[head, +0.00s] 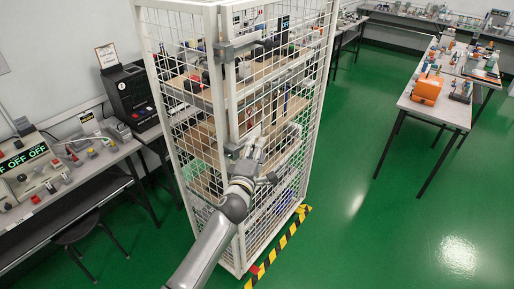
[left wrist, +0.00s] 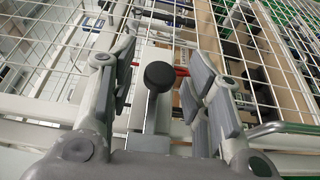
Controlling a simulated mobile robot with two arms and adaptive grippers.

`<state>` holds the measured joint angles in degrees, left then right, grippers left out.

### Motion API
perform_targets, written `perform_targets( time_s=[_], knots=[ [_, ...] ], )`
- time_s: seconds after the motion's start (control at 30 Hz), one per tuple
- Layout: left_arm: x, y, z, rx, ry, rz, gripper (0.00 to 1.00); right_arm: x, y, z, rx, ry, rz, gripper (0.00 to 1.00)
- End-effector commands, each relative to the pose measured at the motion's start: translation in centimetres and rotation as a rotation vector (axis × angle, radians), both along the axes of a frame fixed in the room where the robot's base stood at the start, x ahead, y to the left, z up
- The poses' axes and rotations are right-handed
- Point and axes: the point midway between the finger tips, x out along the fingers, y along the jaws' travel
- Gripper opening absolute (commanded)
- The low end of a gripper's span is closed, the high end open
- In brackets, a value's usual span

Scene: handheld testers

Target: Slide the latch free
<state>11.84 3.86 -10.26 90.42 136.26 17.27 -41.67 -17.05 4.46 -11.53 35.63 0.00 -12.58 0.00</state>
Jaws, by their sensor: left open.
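The latch is a grey bar (left wrist: 157,112) with a round black knob (left wrist: 160,76), seen in the left wrist view on the white mesh cage (head: 222,100). My left gripper (head: 256,150) is in front of the cage's door frame, at about mid height. In the left wrist view its fingers (left wrist: 163,68) are spread, with the knob between them in the picture. Neither finger visibly touches the knob. In the head view the gripper covers most of this latch. My right gripper is in neither view.
A grey bracket (head: 236,47) crosses the cage front higher up. Shelves inside hold various devices. A bench (head: 75,180) with testers stands at left. Yellow-black tape (head: 283,240) marks the floor at the cage base. The green floor (head: 350,215) to the right is clear.

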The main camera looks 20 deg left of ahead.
Motion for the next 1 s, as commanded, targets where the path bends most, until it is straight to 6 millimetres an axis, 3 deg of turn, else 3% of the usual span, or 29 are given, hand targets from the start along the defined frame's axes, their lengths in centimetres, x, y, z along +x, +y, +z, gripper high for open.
perform_targets(
  time_s=[0.13,0.47,0.8,1.0],
  knots=[
    [0.93,-0.01,0.02,-0.002,0.000,-0.001,0.45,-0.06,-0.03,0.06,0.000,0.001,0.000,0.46],
    [1.11,0.01,-0.02,-0.001,0.000,-0.001,0.44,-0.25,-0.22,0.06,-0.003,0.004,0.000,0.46],
    [1.09,0.02,-0.04,0.000,0.001,-0.001,0.00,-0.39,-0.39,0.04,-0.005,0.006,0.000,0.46],
    [1.10,0.01,-0.05,0.000,0.001,-0.001,0.00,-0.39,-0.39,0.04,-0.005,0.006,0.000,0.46]
  ],
)
